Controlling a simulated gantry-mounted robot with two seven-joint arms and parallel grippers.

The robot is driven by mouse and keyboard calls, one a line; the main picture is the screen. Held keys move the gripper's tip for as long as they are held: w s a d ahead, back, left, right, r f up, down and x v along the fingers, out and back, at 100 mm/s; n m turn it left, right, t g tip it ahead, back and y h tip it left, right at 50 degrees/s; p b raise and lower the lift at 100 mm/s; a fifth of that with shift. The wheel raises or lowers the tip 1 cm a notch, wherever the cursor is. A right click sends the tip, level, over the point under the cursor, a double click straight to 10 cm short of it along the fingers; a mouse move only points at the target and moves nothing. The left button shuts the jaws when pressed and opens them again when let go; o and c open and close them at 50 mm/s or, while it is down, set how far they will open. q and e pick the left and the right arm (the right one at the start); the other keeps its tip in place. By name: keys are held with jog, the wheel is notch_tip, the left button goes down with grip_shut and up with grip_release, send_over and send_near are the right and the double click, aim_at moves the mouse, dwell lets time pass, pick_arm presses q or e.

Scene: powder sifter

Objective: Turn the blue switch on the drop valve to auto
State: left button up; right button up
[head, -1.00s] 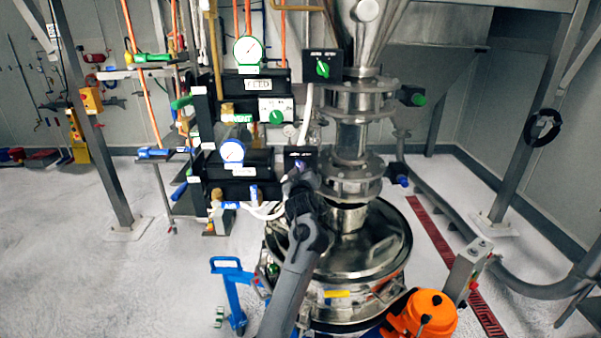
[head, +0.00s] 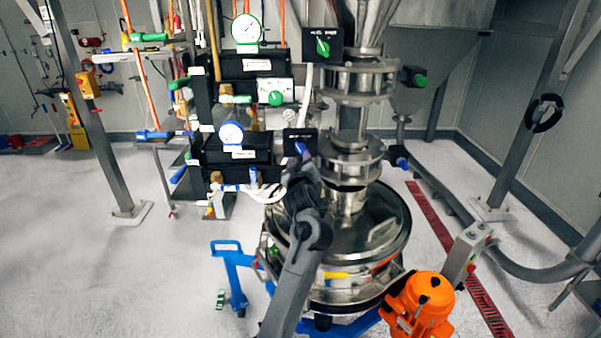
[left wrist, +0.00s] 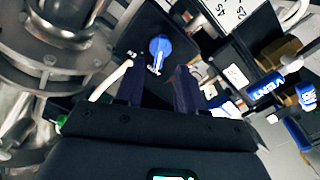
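The blue switch (head: 301,149) sits on a small black panel (head: 291,135) beside the lower steel valve section in the head view. In the left wrist view the blue switch (left wrist: 159,48) shows clearly, with a pale pointer line on its lower end. My left gripper (head: 303,168) is just below the switch in the head view. In the left wrist view its two dark fingers (left wrist: 160,84) are apart, with a gap between them, and the switch lies just beyond their tips. No contact with the switch is visible. The small panel lettering is too blurred to read. My right gripper is out of view.
A black panel with a green switch (head: 322,47) is above. Gauges and black valve boxes (head: 240,150) stand to the left. The steel vessel (head: 365,235) is below, with an orange motor (head: 425,300) at its lower right. A white hose (left wrist: 110,82) runs near the left finger.

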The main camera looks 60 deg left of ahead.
pick_arm(q)
jog(key=shift+v, duration=2.95)
notch_tip(320, 180, down, 11)
jog(key=s+d+m+h, duration=0.1)
jog(key=s+m, duration=0.1)
jog(key=m, duration=0.1)
jog(key=s+d+f+m+t+h, duration=0.1)
jog(key=s+d+f+m+h, duration=0.35)
jog(key=d+f, duration=0.45)
jog(key=s+d+f+m+h, duration=0.35)
jog(key=d+f+m, duration=0.25)
jog(key=d+f, duration=0.3)
jog(key=s+d+f+m+g+h, duration=0.2)
jog(key=s+d+m+g+h, duration=0.1)
jog(key=s+d, duration=0.5)
jog(key=s+d+f+m+g+h, duration=0.2)
jog(key=s+d+m+g+h, duration=0.3)
jog(key=d, duration=0.5)
notch_tip(320, 180, up, 15)
jog(key=s+n+t+y+p, duration=0.1)
jog(key=s+p, duration=0.1)
jog(key=p, duration=1.3)
jog(key=shift+a+n+y, duration=0.2)
jog(key=shift+n+y, duration=0.1)
jog(key=shift+n, duration=0.05)
